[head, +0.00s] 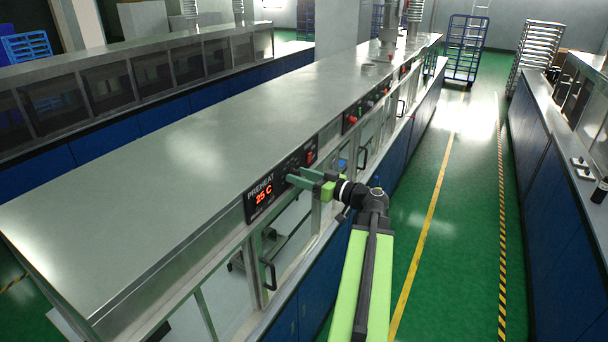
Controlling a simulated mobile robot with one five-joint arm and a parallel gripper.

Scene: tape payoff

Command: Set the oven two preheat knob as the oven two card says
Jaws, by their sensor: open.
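A black panel (258,201) on the side of the long steel oven reads PREHEAT and 25 C in red digits. My gripper (297,177) is beside the right part of this panel, with its green fingers open and pointing at the panel face. I cannot make out a knob between the fingers; they cover that part of the panel. I cannot tell whether they touch it. A small red-lit display (310,156) shows just beyond the fingers. I cannot pick out a readable oven two card, and no label tells which oven this is.
Another black panel (352,117) with red and green buttons sits farther along the oven. Door handles (268,274) stick out below the panels. The green aisle (455,200) to the right is clear.

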